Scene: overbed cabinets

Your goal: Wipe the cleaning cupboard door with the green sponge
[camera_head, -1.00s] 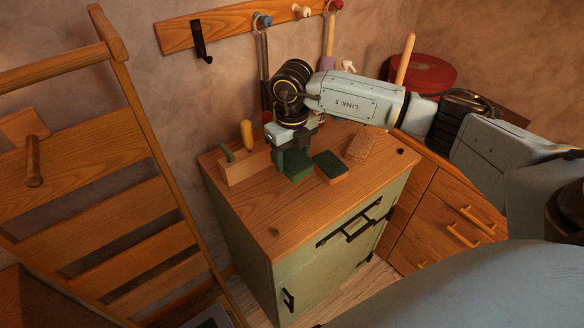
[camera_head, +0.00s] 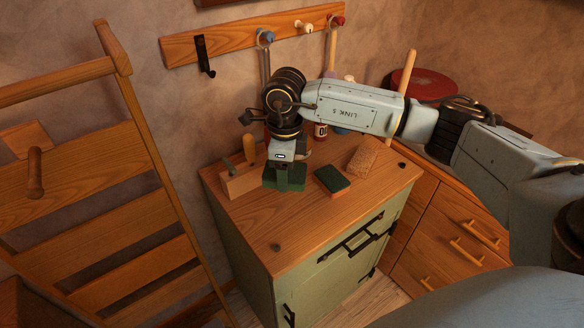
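The green sponge (camera_head: 296,184) is at my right gripper (camera_head: 284,176), which comes down over it from above. The fingers look closed on the sponge and hide part of it; it appears slightly above the wooden top. The pale green cupboard (camera_head: 245,262) stands below, its front door (camera_head: 335,279) facing the lower right, with dark handles. My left gripper is not in view.
A dark green and orange sponge (camera_head: 332,180) and a brown textured block (camera_head: 364,157) lie on the cupboard top. A wooden holder (camera_head: 241,183) stands at left. A wooden ladder-like rack (camera_head: 110,180) is further left, drawers (camera_head: 452,240) at right.

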